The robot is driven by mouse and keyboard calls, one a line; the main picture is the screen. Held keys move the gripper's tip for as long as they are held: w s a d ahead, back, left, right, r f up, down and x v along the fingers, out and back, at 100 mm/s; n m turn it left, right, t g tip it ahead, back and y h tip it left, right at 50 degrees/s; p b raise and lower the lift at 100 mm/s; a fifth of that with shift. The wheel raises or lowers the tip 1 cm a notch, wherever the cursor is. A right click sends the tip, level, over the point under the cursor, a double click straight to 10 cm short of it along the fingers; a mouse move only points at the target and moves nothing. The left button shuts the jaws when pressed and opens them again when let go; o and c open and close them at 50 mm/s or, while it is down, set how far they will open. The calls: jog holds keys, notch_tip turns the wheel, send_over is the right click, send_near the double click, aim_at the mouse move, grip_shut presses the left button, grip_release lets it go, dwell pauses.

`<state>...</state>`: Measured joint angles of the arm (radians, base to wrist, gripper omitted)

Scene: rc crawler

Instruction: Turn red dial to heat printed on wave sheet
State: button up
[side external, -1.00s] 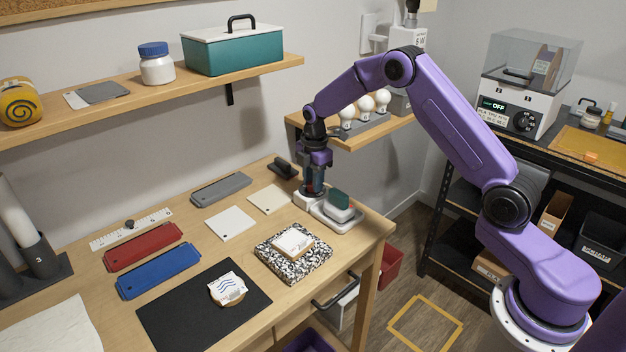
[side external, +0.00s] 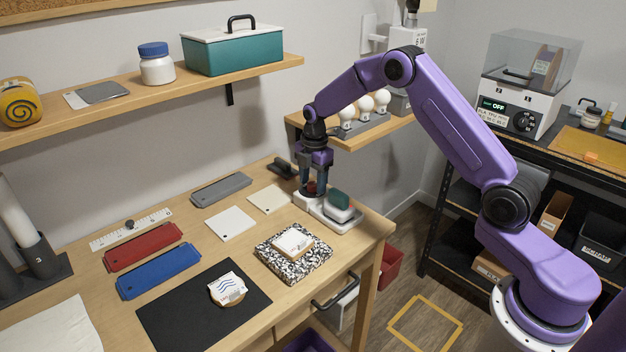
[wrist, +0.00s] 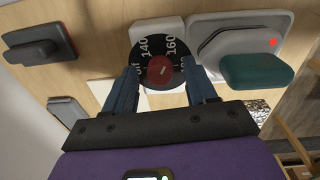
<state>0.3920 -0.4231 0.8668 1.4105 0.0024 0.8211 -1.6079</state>
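The red dial (wrist: 160,71) sits on a black ring with white marks; "140", "160" and part of "off" are readable. Its pale pointer line is small, and I cannot tell its exact setting. In the side view the dial (side external: 311,187) is on a white base beside the press. My gripper (side external: 312,184) points down over it. Its two blue fingers stand apart on either side of the dial, with gaps in the wrist view. The wave sheet (side external: 227,286), white with blue wavy lines, lies on a round coaster on the black mat (side external: 175,315); its print is too small to read.
A press with a green handle (side external: 338,199) stands right beside the dial; its red light (wrist: 273,42) shows. A black-handled tool (side external: 283,169) lies to the left. A speckled block (side external: 293,266) carries another white sheet. Pale squares (side external: 231,223) lie on the table.

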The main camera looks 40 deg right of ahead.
aim_at(315, 184)
notch_tip(315, 184, up, 17)
jog(key=shift+s+r, duration=0.2)
jog(key=shift+s, duration=0.2)
dwell(0.4)
jog(key=s+a+m, duration=0.1)
jog(key=s+a, duration=0.5)
jog(key=s, duration=0.3)
jog(key=s+a+m, duration=0.2)
jog(key=s+a, duration=0.5)
jog(key=s, duration=0.2)
jog(key=s+d+f+m, duration=0.1)
jog(key=s+d+f, duration=0.1)
jog(key=s, duration=1)
jog(key=s+d+f+m, duration=0.2)
jog(key=s, duration=1)
